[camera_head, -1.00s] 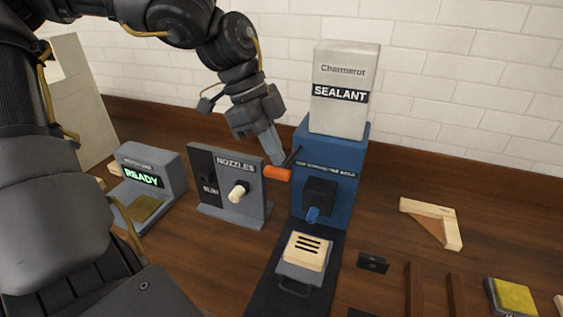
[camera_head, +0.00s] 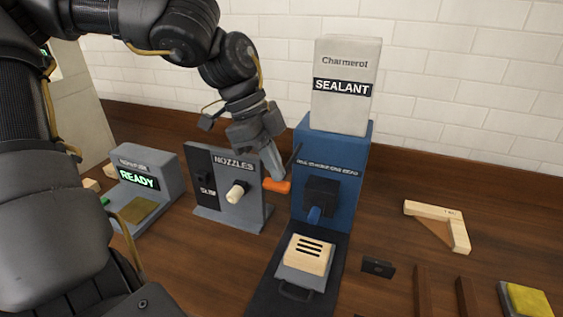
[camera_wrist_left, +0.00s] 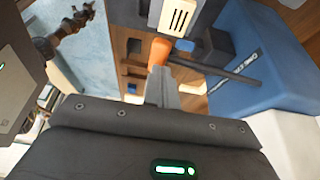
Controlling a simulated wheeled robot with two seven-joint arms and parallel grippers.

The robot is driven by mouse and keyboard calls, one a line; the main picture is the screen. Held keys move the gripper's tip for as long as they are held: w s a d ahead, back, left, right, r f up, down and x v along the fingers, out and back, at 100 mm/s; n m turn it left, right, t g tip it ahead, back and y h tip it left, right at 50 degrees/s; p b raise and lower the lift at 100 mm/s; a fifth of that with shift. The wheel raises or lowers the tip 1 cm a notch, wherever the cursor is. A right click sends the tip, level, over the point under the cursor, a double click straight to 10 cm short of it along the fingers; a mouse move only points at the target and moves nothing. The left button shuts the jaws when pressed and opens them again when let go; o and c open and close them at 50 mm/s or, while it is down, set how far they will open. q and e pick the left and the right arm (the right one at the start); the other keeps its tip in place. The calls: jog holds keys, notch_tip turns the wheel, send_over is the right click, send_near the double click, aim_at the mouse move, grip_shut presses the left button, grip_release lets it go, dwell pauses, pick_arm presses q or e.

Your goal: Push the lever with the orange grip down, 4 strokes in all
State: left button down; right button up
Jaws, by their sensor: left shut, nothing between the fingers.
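The lever's orange grip (camera_head: 277,186) sticks out at the left side of the blue sealant dispenser (camera_head: 335,155), on a dark rod. My left gripper (camera_head: 279,177) is shut and empty, its fingertips at the top of the orange grip, seemingly touching it. In the left wrist view the orange grip (camera_wrist_left: 159,52) lies just beyond the fingertips (camera_wrist_left: 160,75), and the dark lever rod (camera_wrist_left: 215,70) runs right to the blue dispenser body. A blue nozzle (camera_head: 314,215) points out under the dispenser's dark block. My right gripper is not in view.
A wooden block with dark slots (camera_head: 308,253) sits on a grey tray below the nozzle. The NOZZLES panel (camera_head: 232,210) stands close left of the lever. A READY display unit (camera_head: 150,185) is farther left. A wooden bracket (camera_head: 440,225) lies at right.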

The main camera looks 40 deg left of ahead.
pick_arm(q)
jog(key=shift+f+b, duration=0.4)
jog(key=shift+f, duration=0.25)
jog(key=shift+r, duration=0.15)
jog(key=shift+r+p, duration=2.15)
jog(key=shift+r, duration=0.9)
jog(key=shift+r+p, duration=1.75)
jog(key=shift+r, duration=0.75)
